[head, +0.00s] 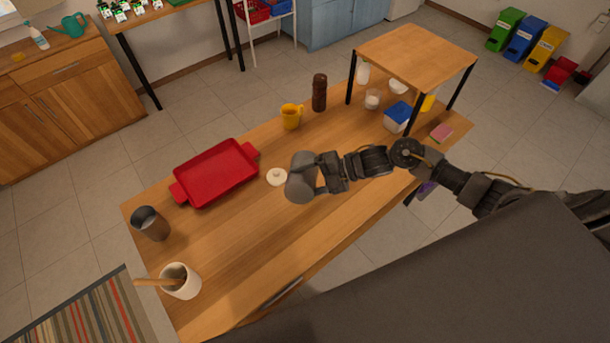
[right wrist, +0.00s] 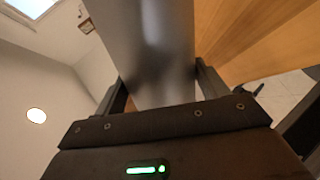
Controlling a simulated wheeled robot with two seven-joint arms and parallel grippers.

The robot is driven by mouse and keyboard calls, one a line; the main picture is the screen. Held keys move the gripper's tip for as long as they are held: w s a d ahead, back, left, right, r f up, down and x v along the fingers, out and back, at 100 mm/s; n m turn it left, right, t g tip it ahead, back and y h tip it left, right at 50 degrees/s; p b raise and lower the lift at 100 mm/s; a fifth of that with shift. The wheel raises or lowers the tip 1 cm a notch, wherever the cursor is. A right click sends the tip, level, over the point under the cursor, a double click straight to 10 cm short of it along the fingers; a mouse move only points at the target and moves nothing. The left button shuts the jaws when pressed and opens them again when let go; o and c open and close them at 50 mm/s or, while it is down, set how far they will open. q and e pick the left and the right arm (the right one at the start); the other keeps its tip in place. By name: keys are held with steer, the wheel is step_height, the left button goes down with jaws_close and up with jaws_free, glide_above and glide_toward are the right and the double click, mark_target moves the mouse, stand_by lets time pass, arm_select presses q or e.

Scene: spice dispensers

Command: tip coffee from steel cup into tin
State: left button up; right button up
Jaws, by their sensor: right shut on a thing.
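My right gripper (head: 318,174) is shut on a plain grey metal cup, the steel cup (head: 300,186), over the middle of the wooden table. The cup's grey wall also fills the space between the fingers in the right wrist view (right wrist: 155,50). I cannot see into it, so any coffee inside is hidden. My left gripper is not in view.
A red tray (head: 216,172) and a round white lid (head: 277,177) lie between tin and cup. A white pot with a wooden spoon (head: 184,284) stands at the near left. A yellow mug (head: 291,117) and brown grinder (head: 319,93) stand behind. The front middle of the table is clear.

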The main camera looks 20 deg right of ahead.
steer(key=shift+w+r, duration=0.1)
steer(key=shift+w, duration=0.2)
steer(key=shift+s+r, duration=0.1)
steer(key=shift+d, duration=0.15)
